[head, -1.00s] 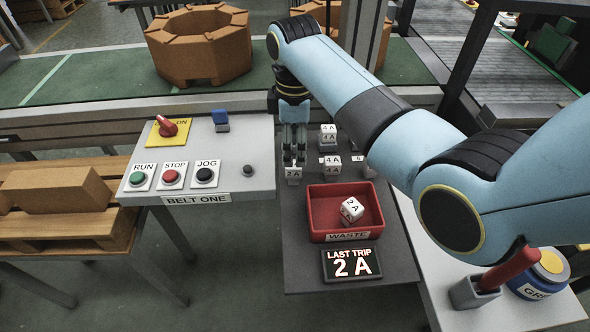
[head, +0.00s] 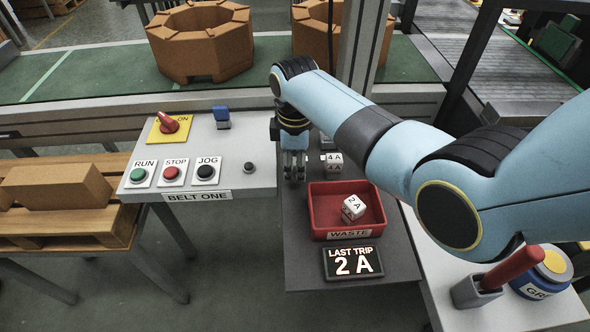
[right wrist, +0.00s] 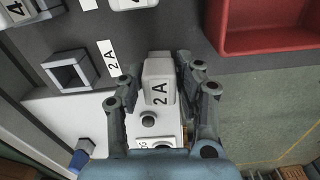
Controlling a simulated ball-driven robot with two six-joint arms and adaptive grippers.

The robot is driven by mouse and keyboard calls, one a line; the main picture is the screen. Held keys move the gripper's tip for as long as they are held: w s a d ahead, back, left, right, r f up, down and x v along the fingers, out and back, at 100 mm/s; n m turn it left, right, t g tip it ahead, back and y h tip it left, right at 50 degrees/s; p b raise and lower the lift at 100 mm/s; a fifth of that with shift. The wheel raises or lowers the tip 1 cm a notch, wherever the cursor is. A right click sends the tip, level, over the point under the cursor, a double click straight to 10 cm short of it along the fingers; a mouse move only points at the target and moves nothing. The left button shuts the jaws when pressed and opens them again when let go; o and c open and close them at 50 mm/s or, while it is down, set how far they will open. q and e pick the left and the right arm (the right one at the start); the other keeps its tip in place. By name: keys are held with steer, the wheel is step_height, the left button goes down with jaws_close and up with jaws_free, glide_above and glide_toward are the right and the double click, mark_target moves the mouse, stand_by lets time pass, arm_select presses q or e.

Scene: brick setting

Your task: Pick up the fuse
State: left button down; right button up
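A white fuse marked 2 A (right wrist: 158,82) stands between the fingers of my right gripper (right wrist: 157,76) in the right wrist view. The fingers are on either side of it, with a small gap on the left, and do not look closed on it. In the head view my right gripper (head: 295,173) is low over the left edge of the dark fuse table and hides this fuse. More white fuses marked 4 A (head: 334,163) are just right of it. Other 2 A fuses (head: 353,207) lie in the red waste bin (head: 318,222). My left gripper is not in view.
A display reading LAST TRIP 2 A (head: 353,263) is in front of the bin. The BELT ONE panel (head: 220,180) with its buttons is close on the left. An empty square socket (right wrist: 70,72) shows in the right wrist view.

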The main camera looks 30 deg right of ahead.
jaws_close()
